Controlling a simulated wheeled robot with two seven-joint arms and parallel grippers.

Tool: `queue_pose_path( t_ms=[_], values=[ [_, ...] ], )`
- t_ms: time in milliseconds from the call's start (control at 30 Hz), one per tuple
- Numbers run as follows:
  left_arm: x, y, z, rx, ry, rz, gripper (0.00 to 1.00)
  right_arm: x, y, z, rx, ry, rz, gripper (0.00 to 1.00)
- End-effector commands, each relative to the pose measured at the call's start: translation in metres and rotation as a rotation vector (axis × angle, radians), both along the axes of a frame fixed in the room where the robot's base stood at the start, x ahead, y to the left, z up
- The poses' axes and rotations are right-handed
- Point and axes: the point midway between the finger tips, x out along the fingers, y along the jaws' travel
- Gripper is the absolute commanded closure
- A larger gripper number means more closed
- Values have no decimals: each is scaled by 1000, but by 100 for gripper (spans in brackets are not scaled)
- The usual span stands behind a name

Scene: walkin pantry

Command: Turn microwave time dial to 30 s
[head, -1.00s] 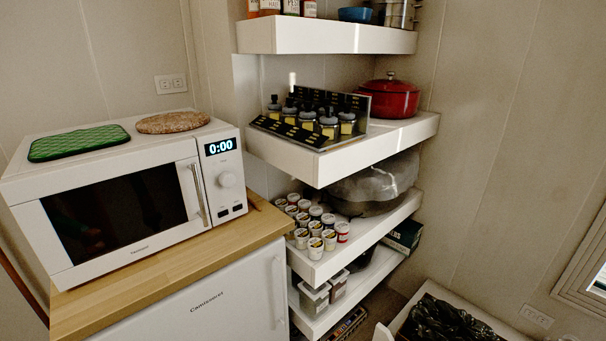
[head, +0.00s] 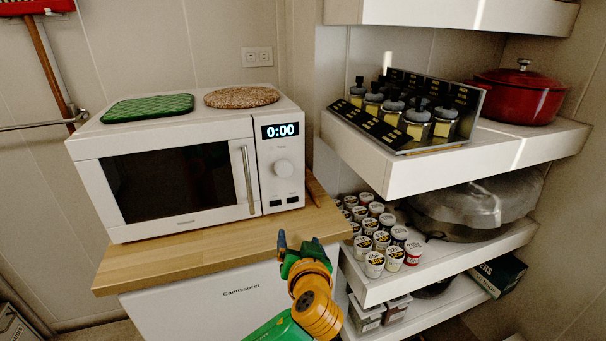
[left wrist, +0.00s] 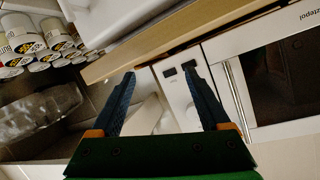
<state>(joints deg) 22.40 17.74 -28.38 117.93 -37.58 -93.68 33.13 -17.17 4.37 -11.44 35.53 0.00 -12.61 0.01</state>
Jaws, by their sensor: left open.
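The white microwave (head: 180,222) stands on a wooden-topped cabinet at the left of the head view. Its display (head: 280,131) reads 0:00. The round white time dial (head: 284,168) is below the display, above small dark buttons. My left gripper (head: 298,243) is open and empty, in front of and below the dial, apart from it. My right gripper is out of view.
The wooden counter (head: 170,258) tops a white cabinet (head: 240,300). A green mat (head: 148,107) and a cork mat (head: 241,97) lie on the microwave. Shelves at the right hold jars (head: 418,120), cups (head: 375,262) and a red pot (head: 518,95). The microwave door handle (head: 248,180) projects beside the panel.

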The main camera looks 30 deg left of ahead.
Motion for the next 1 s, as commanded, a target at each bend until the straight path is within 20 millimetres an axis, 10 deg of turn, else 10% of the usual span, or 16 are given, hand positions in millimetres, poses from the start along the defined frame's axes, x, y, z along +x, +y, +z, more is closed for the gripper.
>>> queue_pose_path(
  t_ms=[400,1000],
  values=[
    [23,25,106,109,-340,146,20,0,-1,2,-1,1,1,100],
    [70,72,104,105,-340,144,20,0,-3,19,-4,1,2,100]
  ],
)
